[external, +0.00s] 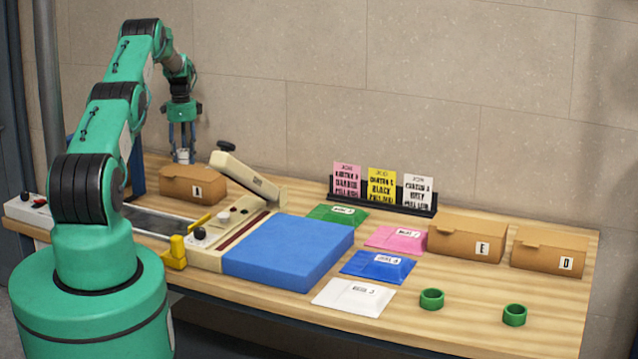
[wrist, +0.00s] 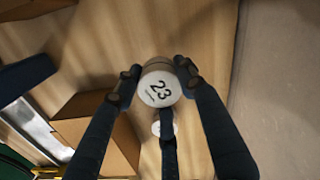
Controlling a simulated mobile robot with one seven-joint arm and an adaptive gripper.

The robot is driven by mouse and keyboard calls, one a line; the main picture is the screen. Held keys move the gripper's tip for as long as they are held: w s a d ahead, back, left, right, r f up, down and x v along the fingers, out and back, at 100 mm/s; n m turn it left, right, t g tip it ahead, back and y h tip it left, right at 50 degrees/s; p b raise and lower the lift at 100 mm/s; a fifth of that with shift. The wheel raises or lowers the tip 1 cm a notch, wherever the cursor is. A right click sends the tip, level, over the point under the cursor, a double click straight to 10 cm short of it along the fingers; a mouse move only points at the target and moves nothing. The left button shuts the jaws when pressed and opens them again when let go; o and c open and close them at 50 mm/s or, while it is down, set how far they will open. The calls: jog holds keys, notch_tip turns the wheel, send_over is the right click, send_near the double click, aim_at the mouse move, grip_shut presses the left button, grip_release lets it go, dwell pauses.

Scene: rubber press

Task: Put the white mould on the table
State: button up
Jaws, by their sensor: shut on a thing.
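The white mould (wrist: 160,88) is a short round piece with "23" on its face, and it sits between my gripper's dark fingers in the wrist view. My gripper (external: 183,148) is shut on it and points down at the back left, behind the box marked A. The mould also shows as a small pale cylinder in the external view (external: 183,157). Its lower part is hidden by that box, so I cannot tell whether it touches the table (external: 480,310). A second small white round thing (wrist: 156,128) is partly hidden behind a finger in the wrist view.
The brown box A (external: 193,184) stands close in front of my gripper. The press (external: 235,220), with its raised cream lever, and a blue block (external: 290,252) fill the middle. Coloured packets, boxes E (external: 467,240) and D (external: 548,254), and two green rings (external: 431,299) are right.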

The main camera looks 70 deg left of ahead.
aim_at(184, 150)
jog(key=shift+f, duration=1.9)
jog(key=o, duration=1.3)
jog(key=shift+f, duration=0.15)
jog(key=shift+r, duration=6.15)
